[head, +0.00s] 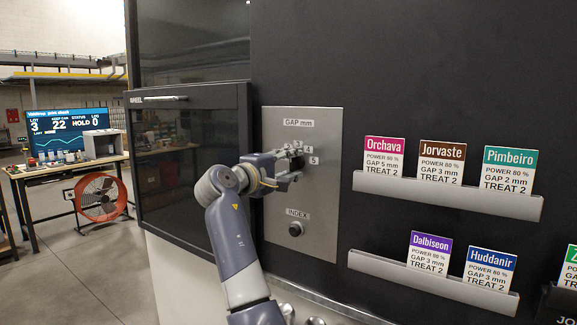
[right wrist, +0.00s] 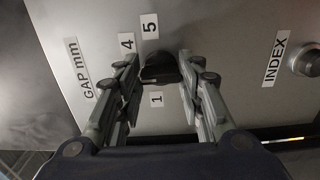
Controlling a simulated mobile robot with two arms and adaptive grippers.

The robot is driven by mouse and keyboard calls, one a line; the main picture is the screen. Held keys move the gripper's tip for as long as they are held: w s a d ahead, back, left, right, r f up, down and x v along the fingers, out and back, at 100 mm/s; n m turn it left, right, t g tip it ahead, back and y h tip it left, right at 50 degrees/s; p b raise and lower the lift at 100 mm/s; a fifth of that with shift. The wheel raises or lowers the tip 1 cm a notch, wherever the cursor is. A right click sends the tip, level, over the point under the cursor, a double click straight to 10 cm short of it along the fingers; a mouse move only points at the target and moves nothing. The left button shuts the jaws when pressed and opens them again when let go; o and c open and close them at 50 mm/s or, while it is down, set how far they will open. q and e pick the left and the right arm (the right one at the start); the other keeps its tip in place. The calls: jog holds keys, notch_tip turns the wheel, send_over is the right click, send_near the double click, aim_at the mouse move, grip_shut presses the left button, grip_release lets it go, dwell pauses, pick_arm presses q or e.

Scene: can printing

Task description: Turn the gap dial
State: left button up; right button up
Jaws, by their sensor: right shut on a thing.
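The gap dial (right wrist: 160,68) is a dark knob on a grey metal panel (head: 325,215) under a "GAP mm" label (head: 298,122). In the right wrist view its number labels 4, 5 and 1 show around it; other numbers are hidden. My right gripper (head: 292,165) is at the panel, with its fingers on both sides of the dial. It also shows in the right wrist view (right wrist: 160,78), shut on the dial. I cannot tell which number the dial points to. My left gripper is not in view.
An INDEX knob (head: 296,229) sits lower on the same panel. A dark glazed door (head: 190,165) is on the left. Card racks (head: 450,195) jut from the wall on the right. A desk with a screen (head: 70,132) and a red fan (head: 101,197) stand far left.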

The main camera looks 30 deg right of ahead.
jog(key=shift+r, duration=0.3)
jog(key=o, duration=1.1)
jog(key=shift+d, duration=0.1)
jog(key=shift+c, duration=0.2)
jog(key=shift+w+d+f, duration=0.1)
jog(key=shift+w+f, duration=0.05)
jog(key=shift+f, duration=0.1)
jog(key=v, duration=1.2)
jog(key=shift+f, duration=0.1)
